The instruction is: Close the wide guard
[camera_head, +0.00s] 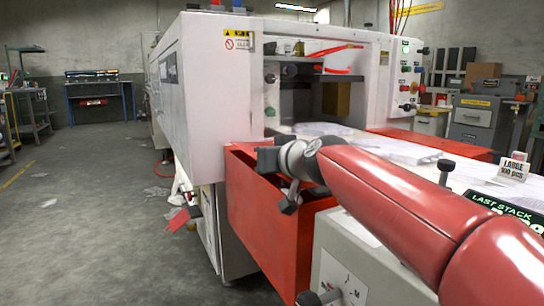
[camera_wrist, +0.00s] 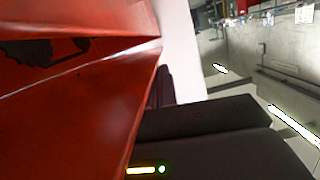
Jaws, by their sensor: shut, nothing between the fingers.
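A wide red sheet-metal panel (camera_head: 265,222), which may be the wide guard, stands at the front of the white machine (camera_head: 190,105). Its upper edge leans out from the machine body, with a gap behind it. My red arm reaches in from the lower right, and its grey wrist is at the panel's upper edge. In the wrist view a red sheet (camera_wrist: 75,110) fills the left side, close to the camera. My gripper (camera_wrist: 200,125) is dark, shut and empty, beside that sheet. I cannot tell whether they touch. In the head view its fingertips are not clear.
A control panel with buttons (camera_head: 408,75) is right of the machine opening. A white paper-strewn table (camera_head: 400,150) with a sign (camera_head: 513,168) lies at right. A blue workbench (camera_head: 98,88) stands far back. The grey floor at left is mostly clear, with paper scraps.

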